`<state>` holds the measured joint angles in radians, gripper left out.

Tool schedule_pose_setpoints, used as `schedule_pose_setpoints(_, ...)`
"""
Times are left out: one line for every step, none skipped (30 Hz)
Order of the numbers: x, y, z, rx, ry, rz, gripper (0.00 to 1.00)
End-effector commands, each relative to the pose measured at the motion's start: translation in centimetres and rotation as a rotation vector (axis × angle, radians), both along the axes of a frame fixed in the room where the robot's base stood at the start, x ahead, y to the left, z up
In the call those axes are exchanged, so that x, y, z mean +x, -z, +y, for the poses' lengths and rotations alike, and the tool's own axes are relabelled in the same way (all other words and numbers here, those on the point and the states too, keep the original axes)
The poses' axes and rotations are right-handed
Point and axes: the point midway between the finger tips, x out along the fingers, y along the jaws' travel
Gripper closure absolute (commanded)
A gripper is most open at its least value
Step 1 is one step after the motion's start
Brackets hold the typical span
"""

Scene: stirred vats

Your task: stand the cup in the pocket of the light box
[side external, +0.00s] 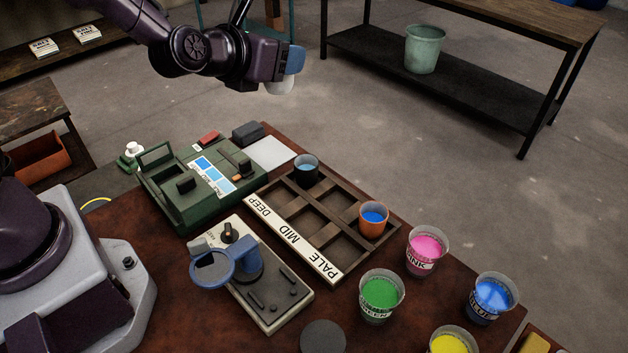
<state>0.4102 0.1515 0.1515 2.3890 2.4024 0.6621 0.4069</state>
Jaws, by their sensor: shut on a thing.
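My gripper (283,77) is at the top centre, high above the bench and behind the tray. A small blue piece and a pale rounded piece show at its end. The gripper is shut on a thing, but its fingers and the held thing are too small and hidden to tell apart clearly. The green box (185,213) on the left of the bench has blue swatches and a raised open frame at its far left end; it looks like the light box.
The brown tray (330,268) is marked DEEP, MID, PALE. A grey device (272,290) with a blue ring stands in front. Tubs of pink (426,250), green (380,297), blue (492,298) and yellow (452,341) crowd the right. A white pad (271,152) lies behind the tray.

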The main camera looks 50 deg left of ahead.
Motion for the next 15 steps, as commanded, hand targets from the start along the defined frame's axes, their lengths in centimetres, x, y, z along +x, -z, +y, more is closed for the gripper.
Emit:
schedule_pose_setpoints(-0.6, 2.1, -1.7, 0.007, 0.036, 0.015, 0.71)
schedule_pose_setpoints(-1.0, 3.3, -2.6, 0.008, 0.049, 0.016, 0.71)
schedule_pose_setpoints(-1.6, 4.9, -3.7, 0.008, 0.061, 0.017, 0.71)
schedule_pose_setpoints(-2.2, 6.0, -4.4, 0.01, 0.065, 0.017, 0.71)
schedule_pose_setpoints(-2.7, 7.0, -5.1, 0.009, 0.065, 0.015, 0.71)
schedule_pose_setpoints(-3.5, 8.3, -5.7, 0.009, 0.06, 0.013, 0.71)
schedule_pose_setpoints(-4.1, 9.1, -6.1, 0.01, 0.055, 0.012, 0.71)
schedule_pose_setpoints(-4.7, 9.9, -6.4, 0.009, 0.047, 0.011, 0.71)
schedule_pose_setpoints(-5.4, 10.8, -6.7, 0.009, 0.034, 0.008, 0.71)
schedule_pose_setpoints(-6.0, 11.4, -6.8, 0.008, 0.019, 0.007, 0.71)
schedule_pose_setpoints(-6.5, 12.0, -6.9, 0.008, 0.004, 0.007, 0.71)
schedule_pose_setpoints(-7.2, 12.6, -6.8, 0.008, -0.018, 0.006, 0.71)
schedule_pose_setpoints(-7.7, 12.8, -6.6, 0.007, -0.041, 0.003, 0.71)
schedule_pose_setpoints(-7.9, 12.9, -6.3, 0.003, -0.065, 0.0, 0.71)
schedule_pose_setpoints(-8.1, 12.9, -6.0, 0.0, -0.093, -0.002, 0.71)
